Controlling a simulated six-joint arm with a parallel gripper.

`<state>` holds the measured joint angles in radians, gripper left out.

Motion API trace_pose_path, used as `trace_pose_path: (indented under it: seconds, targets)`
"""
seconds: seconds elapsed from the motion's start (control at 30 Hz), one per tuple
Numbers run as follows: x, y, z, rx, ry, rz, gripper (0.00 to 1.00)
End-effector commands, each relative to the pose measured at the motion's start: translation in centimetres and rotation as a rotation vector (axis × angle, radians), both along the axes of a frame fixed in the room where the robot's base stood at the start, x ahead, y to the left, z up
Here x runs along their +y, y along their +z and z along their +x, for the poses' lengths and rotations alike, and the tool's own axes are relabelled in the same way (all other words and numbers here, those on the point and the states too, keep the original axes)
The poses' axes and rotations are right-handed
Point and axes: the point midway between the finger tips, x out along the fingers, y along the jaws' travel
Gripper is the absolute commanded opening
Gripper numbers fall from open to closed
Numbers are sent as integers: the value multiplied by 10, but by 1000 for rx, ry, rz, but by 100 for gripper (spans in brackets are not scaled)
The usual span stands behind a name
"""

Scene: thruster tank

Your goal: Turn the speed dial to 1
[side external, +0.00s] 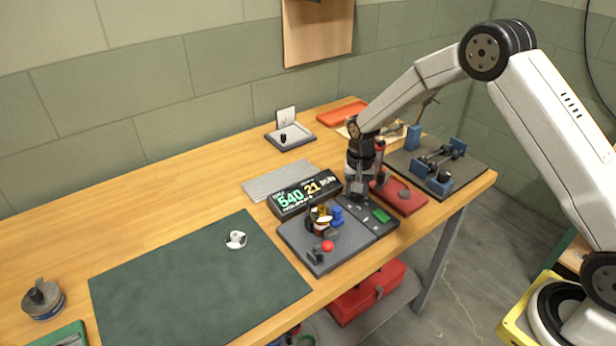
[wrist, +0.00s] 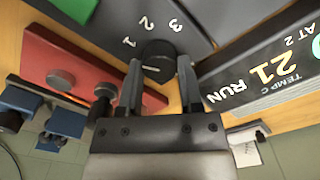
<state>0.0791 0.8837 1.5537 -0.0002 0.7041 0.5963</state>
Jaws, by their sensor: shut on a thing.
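The speed dial (wrist: 152,50) is a black round knob on a dark grey panel, with white numbers 1, 2 and 3 printed around it in the wrist view. A pale mark shows on the knob's face, but I cannot tell surely which number it points to. My gripper (wrist: 159,65) has one finger on each side of the dial and is shut on it. In the side view my gripper (side external: 357,192) reaches down onto the back of the control panel (side external: 376,226), and hides the dial there.
A display box (side external: 287,208) reading 540 and 21 RUN stands close beside my gripper. A red plate (side external: 408,205) with knobs lies on the other side. A grey tank base (side external: 300,245) with small parts adjoins the panel. A dark green mat (side external: 190,285) lies left.

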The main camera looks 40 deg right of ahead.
Motion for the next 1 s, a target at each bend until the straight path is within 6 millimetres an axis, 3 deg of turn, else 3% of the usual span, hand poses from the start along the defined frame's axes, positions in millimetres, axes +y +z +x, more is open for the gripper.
trace_pose_path:
  seconds: [0.4, 0.43, 0.53, 1.0]
  targets:
    - [0, 0, 0, 2, -12, 1, 0]
    - [0, 0, 0, 2, -12, 1, 49]
    - [0, 0, 0, 2, -12, 1, 81]
    - [0, 5, 0, -1, -11, 0, 81]
